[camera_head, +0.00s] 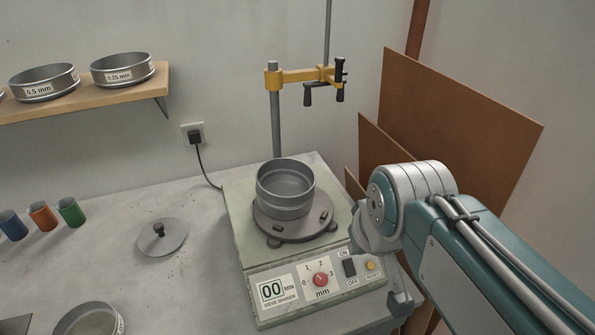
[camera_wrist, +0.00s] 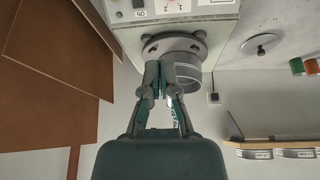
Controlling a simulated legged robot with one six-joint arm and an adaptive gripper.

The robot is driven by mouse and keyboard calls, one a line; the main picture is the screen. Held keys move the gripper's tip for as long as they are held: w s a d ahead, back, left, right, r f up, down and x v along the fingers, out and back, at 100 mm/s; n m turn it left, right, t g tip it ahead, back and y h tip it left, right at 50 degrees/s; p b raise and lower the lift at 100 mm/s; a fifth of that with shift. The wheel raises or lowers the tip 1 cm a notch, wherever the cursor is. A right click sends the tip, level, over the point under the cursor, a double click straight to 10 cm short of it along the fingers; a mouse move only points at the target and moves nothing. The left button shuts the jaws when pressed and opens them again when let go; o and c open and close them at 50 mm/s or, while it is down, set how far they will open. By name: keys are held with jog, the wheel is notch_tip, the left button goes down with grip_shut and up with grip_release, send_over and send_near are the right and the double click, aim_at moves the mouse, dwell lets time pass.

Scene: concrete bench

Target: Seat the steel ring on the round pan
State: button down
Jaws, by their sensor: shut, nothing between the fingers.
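A grey steel round vessel (camera_head: 285,192) stands upright on the round plate (camera_head: 268,228) of the sieve shaker (camera_head: 300,274). It looks like a ring over a pan, with a faint line low on its wall, but I cannot tell the two parts apart or whether they are fully seated. The vessel also shows upside down in the wrist view (camera_wrist: 187,80), partly hidden by my fingers. My gripper (camera_wrist: 167,68) is shut and empty, its tips in front of the plate and vessel in that view; contact is unclear.
A yellow clamp (camera_head: 300,76) on a post stands behind the vessel. A knobbed lid (camera_head: 162,237), coloured cups (camera_head: 42,216) and a sieve (camera_head: 88,321) lie left on the bench. A shelf (camera_head: 80,98) holds sieves. Brown boards (camera_head: 450,130) lean at right.

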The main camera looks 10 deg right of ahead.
jog(key=w+a+r+n+g, duration=0.1)
jog(key=w+a+n+g, duration=0.15)
jog(key=w, duration=0.95)
jog(key=w+a+r+n+g, duration=0.15)
jog(key=w+n, duration=0.25)
jog(key=w, duration=0.7)
jog(key=w+a+f+n+g, duration=0.1)
jog(key=w+a+f+n, duration=0.2)
jog(key=w+f, duration=0.4)
jog(key=f, duration=0.7)
jog(key=shift+w+d+f, duration=0.25)
jog(key=shift+w+f, duration=0.05)
jog(key=shift+f, duration=0.05)
jog(key=s+d, duration=0.2)
jog(key=shift+d, duration=0.3)
jog(key=shift+s+d+f, duration=0.1)
jog(key=shift+s+d, duration=0.1)
jog(key=shift+d, duration=0.15)
